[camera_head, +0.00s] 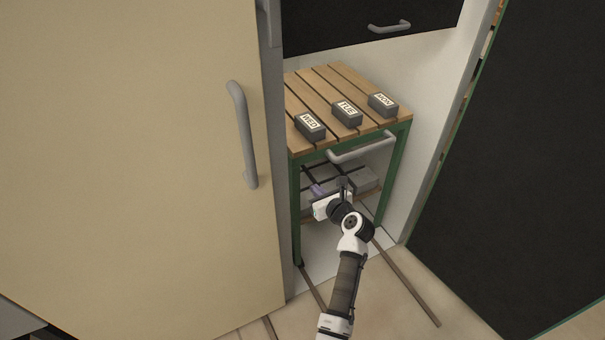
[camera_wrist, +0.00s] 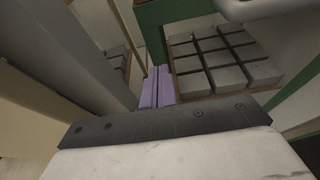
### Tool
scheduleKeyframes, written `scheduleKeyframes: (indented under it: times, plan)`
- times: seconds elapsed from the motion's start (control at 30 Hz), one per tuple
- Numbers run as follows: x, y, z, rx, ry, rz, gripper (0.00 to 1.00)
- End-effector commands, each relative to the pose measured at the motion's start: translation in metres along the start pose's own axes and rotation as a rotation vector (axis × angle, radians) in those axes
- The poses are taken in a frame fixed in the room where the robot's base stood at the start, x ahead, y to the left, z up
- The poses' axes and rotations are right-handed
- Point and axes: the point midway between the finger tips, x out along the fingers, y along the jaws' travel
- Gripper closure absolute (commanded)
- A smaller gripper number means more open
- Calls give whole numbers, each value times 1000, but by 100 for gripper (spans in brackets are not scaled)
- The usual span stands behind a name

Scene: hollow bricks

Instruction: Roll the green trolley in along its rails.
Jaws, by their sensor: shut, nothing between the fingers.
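The green trolley (camera_head: 403,140) has a slatted wooden top and green legs. It stands upright in a bay between cabinet panels. A grey bar handle (camera_head: 362,148) is on its front, and the handle also shows at the top of the wrist view (camera_wrist: 268,8). Two dark rails (camera_head: 405,285) run along the floor out of the bay. My gripper (camera_head: 318,189) is below the handle, by the trolley's open front. Its two lilac fingers (camera_wrist: 157,87) are together and empty. I cannot tell whether they touch the trolley.
Blocks marked WED (camera_head: 310,126), TUE (camera_head: 347,113) and MON (camera_head: 383,105) sit on the top. Grey bricks (camera_wrist: 212,62) lie on the lower shelf. A beige door (camera_head: 130,150) stands left, a dark panel (camera_head: 525,150) right. A dark drawer (camera_head: 350,25) is above.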

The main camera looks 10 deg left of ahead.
Motion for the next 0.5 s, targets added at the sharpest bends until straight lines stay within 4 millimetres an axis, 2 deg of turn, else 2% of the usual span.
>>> scheduleKeyframes:
  times: [0.2, 0.4, 0.5]
  plan:
    - [46, 0, 2, -1, 0, 2, 100]
    - [73, 0, 10, -1, 0, 1, 100]
    - [81, 0, 12, -1, -1, 0, 100]
